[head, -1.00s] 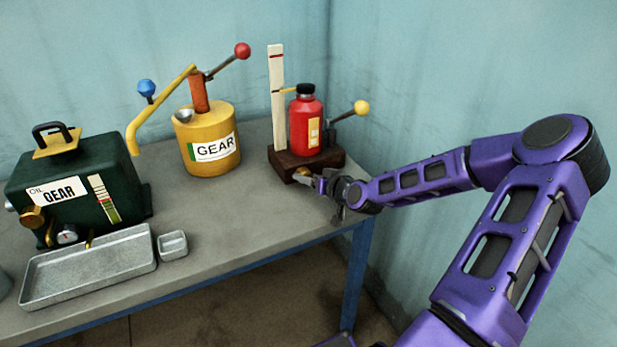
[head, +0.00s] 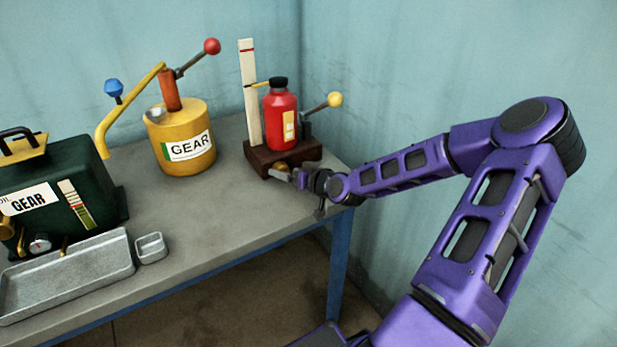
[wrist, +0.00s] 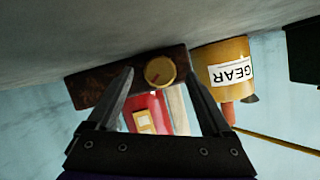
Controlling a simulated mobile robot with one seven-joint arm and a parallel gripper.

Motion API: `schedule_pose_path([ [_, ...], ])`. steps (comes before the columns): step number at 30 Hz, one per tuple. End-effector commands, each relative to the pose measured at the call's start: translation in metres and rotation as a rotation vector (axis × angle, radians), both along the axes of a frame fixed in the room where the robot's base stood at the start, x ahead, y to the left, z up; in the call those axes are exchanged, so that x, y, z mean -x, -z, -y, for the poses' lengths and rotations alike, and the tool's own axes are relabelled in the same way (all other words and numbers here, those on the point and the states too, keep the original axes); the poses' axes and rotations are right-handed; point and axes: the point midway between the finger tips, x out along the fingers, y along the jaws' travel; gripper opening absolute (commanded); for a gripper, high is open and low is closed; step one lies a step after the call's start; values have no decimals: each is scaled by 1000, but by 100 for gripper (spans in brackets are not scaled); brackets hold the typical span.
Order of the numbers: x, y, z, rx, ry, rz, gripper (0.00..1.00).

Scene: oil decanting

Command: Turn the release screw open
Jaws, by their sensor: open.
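The release screw is a round brass knob (wrist: 160,72) with a dark red mark on its face, on the front of a dark wooden base (wrist: 100,88). In the head view the screw (head: 281,167) shows partly, beside my gripper. A red bottle (head: 279,117) with a black cap stands on the base (head: 262,158), next to a white upright scale (head: 249,92) and a lever with a yellow ball (head: 335,100). My gripper (wrist: 160,82) is open, its fingers on either side of the knob in the wrist view. I cannot tell whether they touch it.
A yellow GEAR can (head: 185,150) with a pump lever stands left of the base. A dark green GEAR oil box (head: 85,165), a grey tray (head: 75,280) and a small grey dish (head: 151,248) are further left. The table's front right edge lies close to my gripper.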

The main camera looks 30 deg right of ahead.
Motion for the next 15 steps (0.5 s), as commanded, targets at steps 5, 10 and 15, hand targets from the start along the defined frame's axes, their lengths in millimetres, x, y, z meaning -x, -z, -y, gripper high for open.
schedule_pose_path([
  [5, 35, -15, 8, 0, 5, -1, 84],
  [10, 69, -29, 14, -2, 6, -1, 84],
  [15, 99, -41, 19, -1, 6, 0, 84],
])
